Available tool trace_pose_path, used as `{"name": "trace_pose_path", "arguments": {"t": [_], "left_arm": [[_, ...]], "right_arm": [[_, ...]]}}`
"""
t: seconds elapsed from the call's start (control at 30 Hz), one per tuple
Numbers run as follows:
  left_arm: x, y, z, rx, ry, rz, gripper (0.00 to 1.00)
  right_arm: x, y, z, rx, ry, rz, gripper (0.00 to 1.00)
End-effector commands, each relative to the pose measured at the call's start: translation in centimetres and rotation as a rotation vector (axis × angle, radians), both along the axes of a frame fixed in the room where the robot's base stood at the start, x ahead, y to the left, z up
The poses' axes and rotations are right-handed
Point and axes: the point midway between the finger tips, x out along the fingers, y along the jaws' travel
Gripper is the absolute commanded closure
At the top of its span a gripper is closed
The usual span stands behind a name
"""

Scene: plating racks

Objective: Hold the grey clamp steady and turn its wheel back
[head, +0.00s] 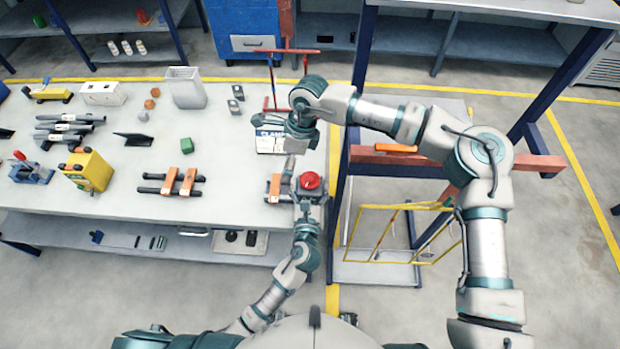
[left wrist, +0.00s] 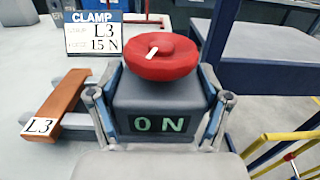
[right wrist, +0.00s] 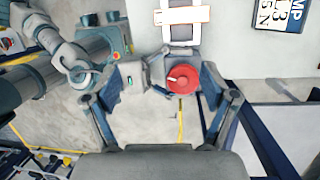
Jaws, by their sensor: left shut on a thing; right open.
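The grey clamp (left wrist: 152,104) has a red wheel (left wrist: 160,57) on top with a white mark, and its front display reads "0 N". In the head view the red wheel (head: 309,181) is at the table's right edge. My left gripper (head: 307,203) is shut on the clamp body, one finger on each side. My right gripper (right wrist: 163,78) is open and empty above the clamp; in its wrist view the red wheel (right wrist: 183,79) lies between and beyond the fingers, apart from them. A sign (left wrist: 93,33) reads "CLAMP", "L3" and "15 N".
An orange bar (left wrist: 56,104) labelled L3 lies left of the clamp. The table (head: 235,190) holds two more orange bars on black rods (head: 179,181), a yellow block (head: 88,170) and a grey bin (head: 186,88). A blue-framed rack and a yellow frame (head: 375,228) stand at the right.

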Motion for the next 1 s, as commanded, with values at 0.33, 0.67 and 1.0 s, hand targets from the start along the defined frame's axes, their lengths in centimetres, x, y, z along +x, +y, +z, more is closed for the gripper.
{"name": "trace_pose_path", "arguments": {"t": [0.33,0.67,1.0], "left_arm": [[0.0,0.0,0.0,0.001,0.000,0.000,0.88],[0.0,0.0,0.0,0.001,0.000,0.001,0.88],[0.0,0.0,0.0,0.001,0.000,0.001,0.88]], "right_arm": [[0.0,14.6,14.6,0.864,0.584,-0.624,0.15],[14.0,12.1,20.9,1.294,1.163,-1.688,0.15],[14.9,1.5,7.9,-0.737,-1.010,2.527,0.15]]}}
